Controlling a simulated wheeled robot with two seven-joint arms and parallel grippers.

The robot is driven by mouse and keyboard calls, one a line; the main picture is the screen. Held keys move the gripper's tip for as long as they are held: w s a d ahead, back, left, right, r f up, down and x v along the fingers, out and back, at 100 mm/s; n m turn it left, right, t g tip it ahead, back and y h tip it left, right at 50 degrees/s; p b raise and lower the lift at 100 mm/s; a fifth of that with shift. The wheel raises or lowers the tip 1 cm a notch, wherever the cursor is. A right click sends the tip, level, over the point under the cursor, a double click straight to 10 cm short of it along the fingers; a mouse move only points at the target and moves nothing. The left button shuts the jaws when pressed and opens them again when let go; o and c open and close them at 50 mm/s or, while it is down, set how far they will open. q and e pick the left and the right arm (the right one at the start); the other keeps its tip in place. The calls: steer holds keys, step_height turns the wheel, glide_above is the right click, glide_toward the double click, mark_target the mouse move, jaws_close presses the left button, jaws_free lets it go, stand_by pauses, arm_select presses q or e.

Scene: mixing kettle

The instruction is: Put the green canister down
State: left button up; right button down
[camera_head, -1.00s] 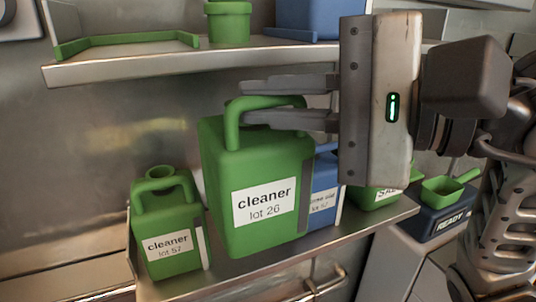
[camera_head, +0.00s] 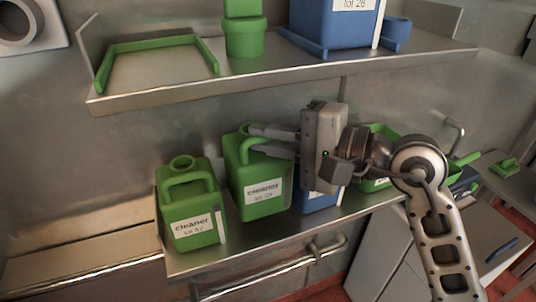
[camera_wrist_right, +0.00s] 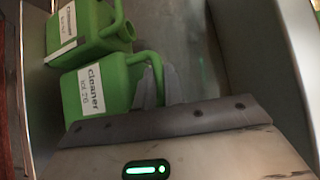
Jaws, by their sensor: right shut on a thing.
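The green canister labelled "cleaner lot 26" (camera_head: 262,172) is upright over the lower shelf, just right of another green canister labelled "cleaner" (camera_head: 190,205). My right gripper (camera_head: 252,140) comes from the right and is shut on its top handle. Both canisters also show in the right wrist view, the held one (camera_wrist_right: 98,88) beside the fingers and the other (camera_wrist_right: 85,28) beyond it. The held canister's base is at about shelf level; I cannot tell whether it bears on the shelf. My left gripper is not in view.
The lower metal shelf (camera_head: 240,240) also holds a blue container (camera_head: 318,202), partly hidden by my gripper, and a green one (camera_head: 378,130) farther right. An upper shelf (camera_head: 280,75) hangs above, with a green tray frame (camera_head: 150,45) and a blue container (camera_head: 335,25).

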mark_target(268, 157)
steer(key=f, duration=0.3)
steer(key=shift+w+f, duration=0.3)
steer(key=shift+f, duration=0.05)
steer(key=shift+f, duration=0.25)
steer(key=c, duration=1.5)
jaws_free()
steer(key=shift+r, duration=0.1)
